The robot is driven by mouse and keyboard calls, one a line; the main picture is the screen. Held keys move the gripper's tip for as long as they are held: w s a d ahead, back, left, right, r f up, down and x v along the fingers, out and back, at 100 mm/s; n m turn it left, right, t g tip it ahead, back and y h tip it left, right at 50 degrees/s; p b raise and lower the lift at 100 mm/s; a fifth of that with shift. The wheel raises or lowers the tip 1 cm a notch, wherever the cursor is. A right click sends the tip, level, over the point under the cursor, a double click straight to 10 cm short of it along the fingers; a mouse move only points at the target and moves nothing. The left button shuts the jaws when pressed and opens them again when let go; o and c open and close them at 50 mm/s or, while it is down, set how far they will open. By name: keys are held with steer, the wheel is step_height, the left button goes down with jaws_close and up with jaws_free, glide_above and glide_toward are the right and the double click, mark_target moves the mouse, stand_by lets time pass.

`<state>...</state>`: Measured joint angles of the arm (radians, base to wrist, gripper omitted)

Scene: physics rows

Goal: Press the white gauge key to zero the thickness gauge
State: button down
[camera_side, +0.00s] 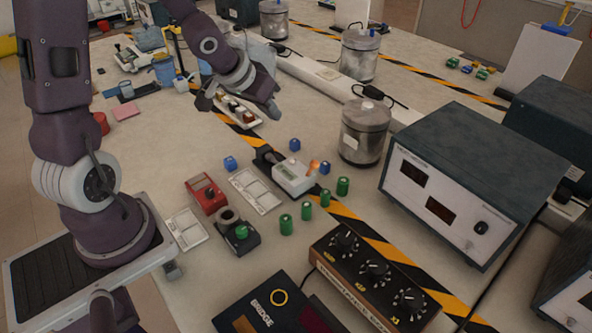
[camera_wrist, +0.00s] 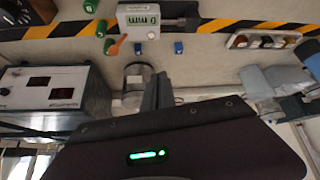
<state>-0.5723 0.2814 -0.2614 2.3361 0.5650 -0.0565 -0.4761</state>
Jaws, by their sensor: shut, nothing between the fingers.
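The thickness gauge (camera_side: 293,179) is a small white box with a display, standing on the bench on the striped tape line. An orange lever sticks out at its side. In the wrist view the gauge (camera_wrist: 128,26) lies at the top, its display lit with dark digits. A small pale spot on its face may be the white key, but it is too small to be sure. My gripper (camera_side: 273,112) is shut and empty, raised above the bench behind the gauge and apart from it. Its dark fingers also show in the wrist view (camera_wrist: 163,90).
Green cylinders (camera_side: 306,210) and blue blocks (camera_side: 295,145) stand around the gauge. A metal canister (camera_side: 364,133) stands just to its right. A red meter (camera_side: 206,194), a decade box (camera_side: 372,278) and a large instrument (camera_side: 465,185) stand nearer. A tray of small parts (camera_side: 239,111) lies below my gripper.

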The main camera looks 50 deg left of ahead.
steer(key=s+d+r+m, duration=0.1)
steer(key=s+d+r, duration=0.2)
steer(key=s, duration=0.4)
steer(key=s+d+r+m, duration=0.1)
steer(key=s+d+r, duration=0.3)
steer(key=s, duration=0.4)
steer(key=s+d+r+g+h, duration=0.1)
steer(key=s+d+r, duration=0.3)
steer(key=s, duration=0.3)
steer(key=shift+s+d+r+m, duration=0.2)
steer(key=shift+r+m, duration=0.2)
steer(key=shift+r, duration=0.3)
